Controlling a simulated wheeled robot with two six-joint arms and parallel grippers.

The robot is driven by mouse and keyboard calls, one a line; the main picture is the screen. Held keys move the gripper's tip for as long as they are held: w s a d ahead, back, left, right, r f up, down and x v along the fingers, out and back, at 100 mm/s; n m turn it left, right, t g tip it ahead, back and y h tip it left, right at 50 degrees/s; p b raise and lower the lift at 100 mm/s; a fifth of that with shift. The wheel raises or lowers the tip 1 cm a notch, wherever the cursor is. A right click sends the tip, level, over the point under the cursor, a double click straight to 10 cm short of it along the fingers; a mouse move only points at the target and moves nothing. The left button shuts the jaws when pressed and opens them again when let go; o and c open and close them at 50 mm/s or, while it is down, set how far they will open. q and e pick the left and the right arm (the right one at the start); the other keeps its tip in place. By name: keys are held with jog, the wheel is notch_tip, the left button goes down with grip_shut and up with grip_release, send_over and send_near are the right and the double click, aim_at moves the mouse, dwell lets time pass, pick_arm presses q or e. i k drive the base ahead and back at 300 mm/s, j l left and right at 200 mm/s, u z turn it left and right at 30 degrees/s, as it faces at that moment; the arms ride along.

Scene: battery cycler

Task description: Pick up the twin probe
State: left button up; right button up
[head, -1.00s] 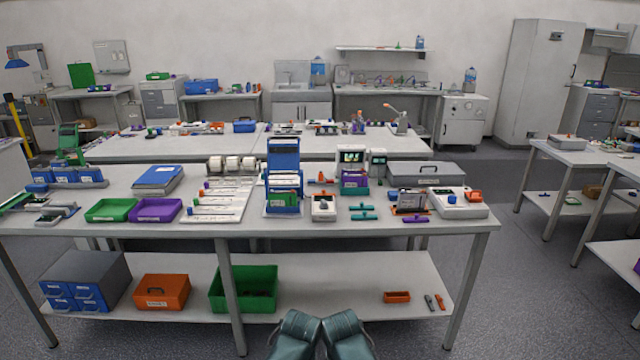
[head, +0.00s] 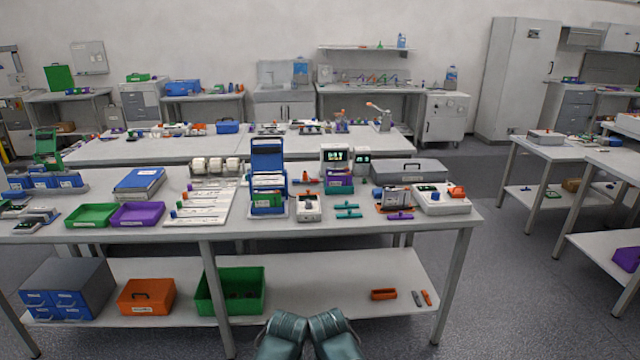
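I cannot tell for sure which item is the twin probe. Small candidates lie near the front right of the near bench: two teal bar-shaped pieces (head: 348,215) and a purple bar-shaped piece (head: 399,216). They are too small to make out in detail. Two dark teal parts of my own arms show at the bottom edge, in front of the bench and away from its top. No gripper fingers can be seen.
The near bench (head: 130,231) holds a blue upright device (head: 268,165), a white unit with an orange part (head: 442,199), green (head: 92,215) and purple (head: 138,215) trays. Its lower shelf (head: 330,285) carries bins. Open floor (head: 500,300) lies to the right.

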aim_at(305, 180)
jog(key=i+z, duration=0.25)
jog(key=i, duration=0.15)
jog(key=i+j+z, duration=0.25)
jog(key=i, duration=0.2)
jog(key=i+j+z, duration=0.2)
jog(key=i, duration=0.2)
jog(key=l, duration=0.1)
